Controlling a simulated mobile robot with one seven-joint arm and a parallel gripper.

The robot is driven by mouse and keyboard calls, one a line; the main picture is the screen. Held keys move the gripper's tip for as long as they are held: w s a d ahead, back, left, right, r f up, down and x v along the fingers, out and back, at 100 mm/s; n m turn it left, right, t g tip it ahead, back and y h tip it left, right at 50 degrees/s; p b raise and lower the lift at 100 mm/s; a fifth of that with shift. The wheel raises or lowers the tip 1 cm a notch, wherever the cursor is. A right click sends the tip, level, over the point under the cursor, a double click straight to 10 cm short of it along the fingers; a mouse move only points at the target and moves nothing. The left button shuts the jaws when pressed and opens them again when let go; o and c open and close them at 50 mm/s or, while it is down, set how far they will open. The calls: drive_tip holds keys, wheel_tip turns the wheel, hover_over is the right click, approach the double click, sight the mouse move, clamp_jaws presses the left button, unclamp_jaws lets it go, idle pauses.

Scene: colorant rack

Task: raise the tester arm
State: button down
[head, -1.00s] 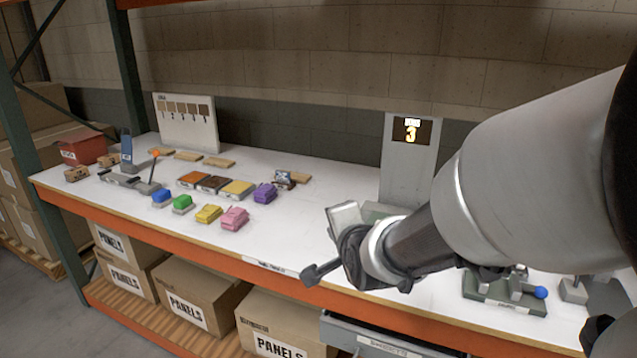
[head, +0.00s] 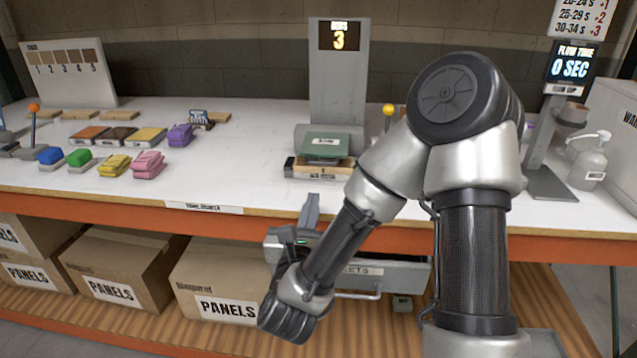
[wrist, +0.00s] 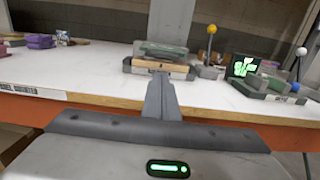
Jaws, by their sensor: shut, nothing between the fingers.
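The grey tester stand (head: 337,85) with a lit "3" display is at the back middle of the table. A green block (head: 325,146) sits at its foot above a pale wooden panel (head: 318,171); both show in the wrist view (wrist: 162,50). A lever with a yellow ball (head: 388,110) stands to its right, partly hidden by my arm, and is upright in the wrist view (wrist: 211,30). I cannot tell which part is the tester arm. My gripper (head: 312,198) is shut and empty, in front of the table edge, apart from the tester.
Coloured blocks (head: 148,163) and sample boards lie at the left. A flow cup stand (head: 548,150) and a spray bottle (head: 588,160) are at the right. A drawer (head: 400,272) sits below the tabletop. The wrist view shows a lever with a white ball (wrist: 301,52).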

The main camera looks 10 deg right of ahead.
drive_tip(key=x, duration=1)
drive_tip(key=shift+r+b, duration=0.1)
drive_tip(key=shift+b, duration=0.2)
